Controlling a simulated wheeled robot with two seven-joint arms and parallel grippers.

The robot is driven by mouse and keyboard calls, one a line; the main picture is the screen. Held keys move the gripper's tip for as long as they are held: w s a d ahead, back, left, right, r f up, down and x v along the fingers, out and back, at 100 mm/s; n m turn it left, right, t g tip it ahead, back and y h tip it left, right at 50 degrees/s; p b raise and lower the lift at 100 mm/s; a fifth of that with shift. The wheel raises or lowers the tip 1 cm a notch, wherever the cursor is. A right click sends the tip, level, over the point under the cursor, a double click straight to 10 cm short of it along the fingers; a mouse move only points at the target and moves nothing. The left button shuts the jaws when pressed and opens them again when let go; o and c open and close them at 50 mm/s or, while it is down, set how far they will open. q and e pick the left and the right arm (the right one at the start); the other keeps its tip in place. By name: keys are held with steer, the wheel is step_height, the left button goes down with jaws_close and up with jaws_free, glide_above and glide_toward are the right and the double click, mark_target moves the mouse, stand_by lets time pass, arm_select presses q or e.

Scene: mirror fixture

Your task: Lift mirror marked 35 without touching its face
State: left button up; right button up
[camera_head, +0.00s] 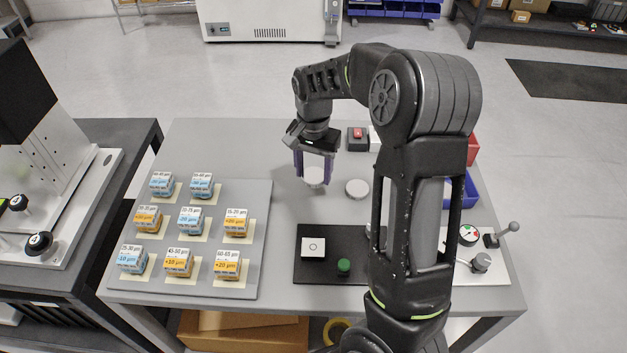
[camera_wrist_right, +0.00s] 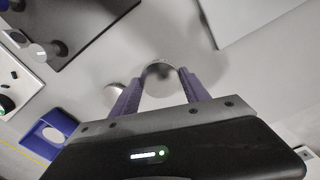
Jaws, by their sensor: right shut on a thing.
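My right gripper (camera_head: 313,178) is shut on a pale round mirror (camera_head: 315,175) above the grey table. In the right wrist view, the purple fingers (camera_wrist_right: 160,80) sit on opposite sides of the mirror's rim (camera_wrist_right: 160,76), with its round face between them. A second round disc (camera_head: 357,188) lies on the table just right of the gripper; it also shows in the right wrist view (camera_wrist_right: 113,94). I cannot read a 35 on either disc. How far the held mirror is off the table is hard to tell. My left gripper is not in view.
A grey board (camera_head: 190,280) at left holds several labelled blue and orange blocks. A black plate (camera_head: 312,272) with a white square and green knob is in front. A red-buttoned box (camera_head: 357,138) stands behind. My right arm hides part of the table's right side.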

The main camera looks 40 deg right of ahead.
mark_target(313, 175)
step_height(313, 175, up, 6)
steer(key=shift+f, duration=0.15)
stand_by(0.6)
